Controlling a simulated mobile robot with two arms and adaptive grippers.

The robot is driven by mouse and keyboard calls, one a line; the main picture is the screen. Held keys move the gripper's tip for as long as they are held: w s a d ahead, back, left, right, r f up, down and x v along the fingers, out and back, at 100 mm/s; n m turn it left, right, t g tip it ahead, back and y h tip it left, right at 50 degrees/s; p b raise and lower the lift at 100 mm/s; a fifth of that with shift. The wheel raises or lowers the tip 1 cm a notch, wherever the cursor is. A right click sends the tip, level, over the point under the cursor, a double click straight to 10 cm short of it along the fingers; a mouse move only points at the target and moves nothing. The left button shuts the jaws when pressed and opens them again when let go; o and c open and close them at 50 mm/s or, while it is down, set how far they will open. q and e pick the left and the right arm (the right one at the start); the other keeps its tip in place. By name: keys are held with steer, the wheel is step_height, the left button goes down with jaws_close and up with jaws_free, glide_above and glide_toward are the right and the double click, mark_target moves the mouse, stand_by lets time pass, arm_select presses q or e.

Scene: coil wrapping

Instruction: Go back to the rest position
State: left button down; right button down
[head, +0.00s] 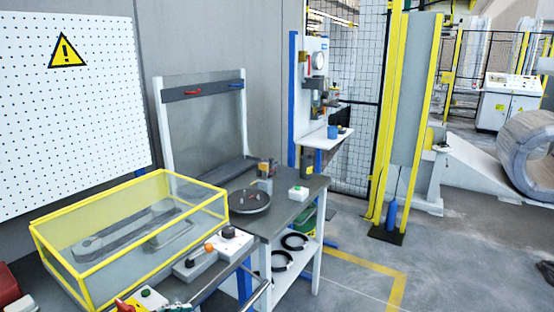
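The task names no object. Neither of my grippers can be made out in the head view. A small dark shape (547,272) is cut off at the right edge, and I cannot tell what it is. In front of me is a grey workbench (290,207) with a dark round plate (249,201) and a small white box with a green button (298,193) on it. A yellow-framed clear guard box (130,238) stands at the lower left.
A white pegboard (70,105) with a warning sign stands at the left. A yellow-framed post (412,110) and a large coil (528,152) are at the right. Black rings (294,241) lie on the bench's lower shelf. The grey floor (455,262) at the lower right is mostly clear.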

arm_select(q)
steer(key=s+f+n+g+y, duration=0.25)
steer(key=s+f, duration=0.25)
steer(key=s, duration=0.4)
steer(key=s+d+f+n+g+y, duration=0.1)
steer(key=s+f+n+g, duration=0.15)
steer(key=s+f, duration=0.45)
steer(key=s+f+n+g+y, duration=0.1)
steer(key=s+f+n+g, duration=0.15)
steer(key=s, duration=0.75)
step_height(320, 180, down, 25)
steer(key=s+g, duration=0.1)
steer(key=g, duration=0.1)
steer(key=s+a+f, duration=0.3)
steer(key=s+f, duration=1.4)
steer(key=shift+s+f+m+g, duration=0.15)
steer(key=shift+f+m+g, duration=0.1)
steer(key=shift+m+g, duration=0.15)
arm_select(e)
steer(key=shift+s+a, duration=0.15)
steer(key=shift+s, duration=0.25)
arm_select(q)
steer(key=shift+y, duration=0.25)
arm_select(e)
steer(key=shift+a, duration=0.15)
steer(key=shift+a, duration=0.1)
